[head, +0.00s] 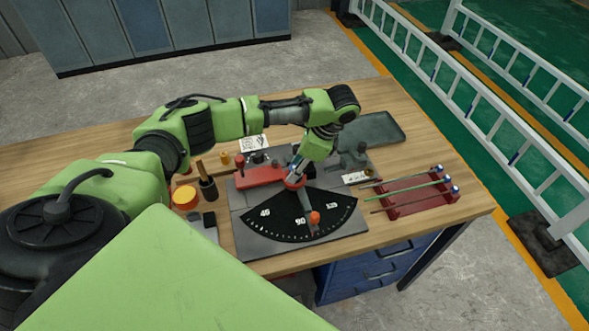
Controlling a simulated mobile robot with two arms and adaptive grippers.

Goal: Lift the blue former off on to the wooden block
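My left arm reaches in from the left over the bench, and my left gripper (298,174) points down at the middle of the bending plate (236,208). The gripper is small here and partly covered by its own wrist, so I cannot tell whether its fingers are open or shut. I cannot make out the blue former; the spot under the gripper is largely hidden. A tan wooden block (222,171) appears to lie left of the plate, partly behind my arm, with a small yellow piece (225,158) at it. My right gripper is not in view.
A black angle dial (272,218) and a lever with an orange knob (315,217) lie in front of the gripper. A red clamp (262,176) is close on its left. A red rack (418,198) with rods stands right; a grey tray (373,130) lies behind.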

